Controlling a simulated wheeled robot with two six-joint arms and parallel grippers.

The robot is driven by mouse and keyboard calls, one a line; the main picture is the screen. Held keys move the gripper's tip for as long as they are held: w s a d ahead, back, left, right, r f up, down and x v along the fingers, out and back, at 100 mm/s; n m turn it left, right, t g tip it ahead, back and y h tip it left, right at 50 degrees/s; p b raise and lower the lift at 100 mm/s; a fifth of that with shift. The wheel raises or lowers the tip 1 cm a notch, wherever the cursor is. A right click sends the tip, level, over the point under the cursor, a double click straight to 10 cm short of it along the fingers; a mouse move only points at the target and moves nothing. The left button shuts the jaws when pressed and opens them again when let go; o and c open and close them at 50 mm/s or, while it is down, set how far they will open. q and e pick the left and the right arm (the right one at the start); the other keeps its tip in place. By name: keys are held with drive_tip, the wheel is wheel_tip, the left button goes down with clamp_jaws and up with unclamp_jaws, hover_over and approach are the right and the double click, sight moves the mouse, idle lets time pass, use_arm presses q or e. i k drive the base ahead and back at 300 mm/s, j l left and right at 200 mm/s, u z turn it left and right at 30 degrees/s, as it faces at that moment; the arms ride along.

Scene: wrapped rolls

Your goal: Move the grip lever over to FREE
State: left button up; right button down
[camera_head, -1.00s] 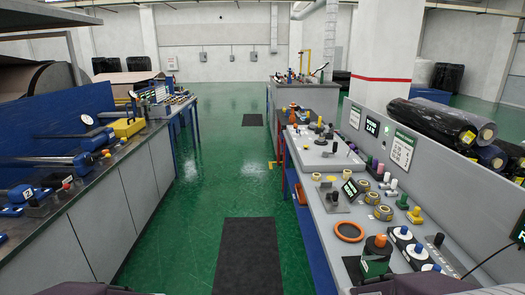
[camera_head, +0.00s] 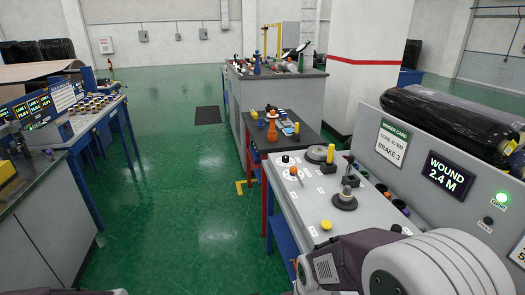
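A light grey control panel (camera_head: 300,214) stands at the right. I cannot tell which one is the grip lever. Small white labels lie on the panel, too small to read, so FREE cannot be made out. My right arm's links cover the panel's near end at the bottom right. Neither of my grippers shows.
A dark-topped table (camera_head: 302,140) stands beyond. Green floor (camera_head: 180,200) is clear between the panel and the left benches.

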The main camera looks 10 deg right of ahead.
sight(294, 170)
drive_tip(key=i, duration=1.4)
drive_tip(key=z, duration=0.15)
